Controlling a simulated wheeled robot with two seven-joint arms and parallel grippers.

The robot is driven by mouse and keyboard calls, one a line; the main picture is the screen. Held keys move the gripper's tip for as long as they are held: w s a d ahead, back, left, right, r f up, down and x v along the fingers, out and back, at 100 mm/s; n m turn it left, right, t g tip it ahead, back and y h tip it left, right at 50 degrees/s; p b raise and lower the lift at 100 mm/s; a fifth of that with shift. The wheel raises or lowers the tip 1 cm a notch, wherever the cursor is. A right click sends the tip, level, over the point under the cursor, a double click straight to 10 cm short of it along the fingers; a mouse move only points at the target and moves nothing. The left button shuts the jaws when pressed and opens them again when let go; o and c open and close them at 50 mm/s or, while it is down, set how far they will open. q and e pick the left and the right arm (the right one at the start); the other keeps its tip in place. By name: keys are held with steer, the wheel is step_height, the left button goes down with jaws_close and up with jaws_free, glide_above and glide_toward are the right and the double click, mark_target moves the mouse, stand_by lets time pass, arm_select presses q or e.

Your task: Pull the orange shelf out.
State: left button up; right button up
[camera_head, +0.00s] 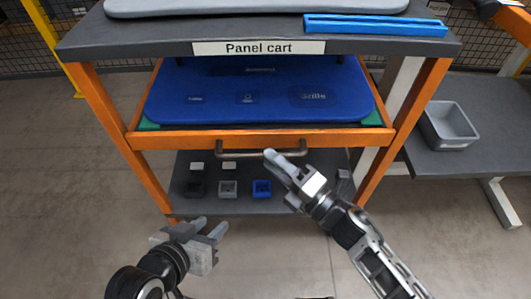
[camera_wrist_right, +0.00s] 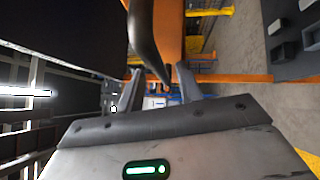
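The orange shelf (camera_head: 350,138) sits under the top of the panel cart, with a blue panel (camera_head: 260,95) lying on it. A grey bar handle (camera_head: 235,154) is fixed to its front edge. My right gripper (camera_head: 280,165) is at the right end of the handle. In the right wrist view its fingers (camera_wrist_right: 158,88) are apart, and the dark curved handle (camera_wrist_right: 146,40) reaches down toward the gap between them. I cannot tell whether they touch it. My left gripper (camera_head: 213,230) is open and empty, low in front of the cart.
The grey cart top (camera_head: 150,35) carries a grey panel and a blue bar (camera_head: 375,25). A lower shelf (camera_head: 300,200) holds several small blocks. A side table (camera_head: 480,160) with a grey bin (camera_head: 447,125) stands at right. Floor in front is clear.

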steer(key=shift+x, duration=1.55)
steer(key=shift+c, duration=0.4)
jaws_close()
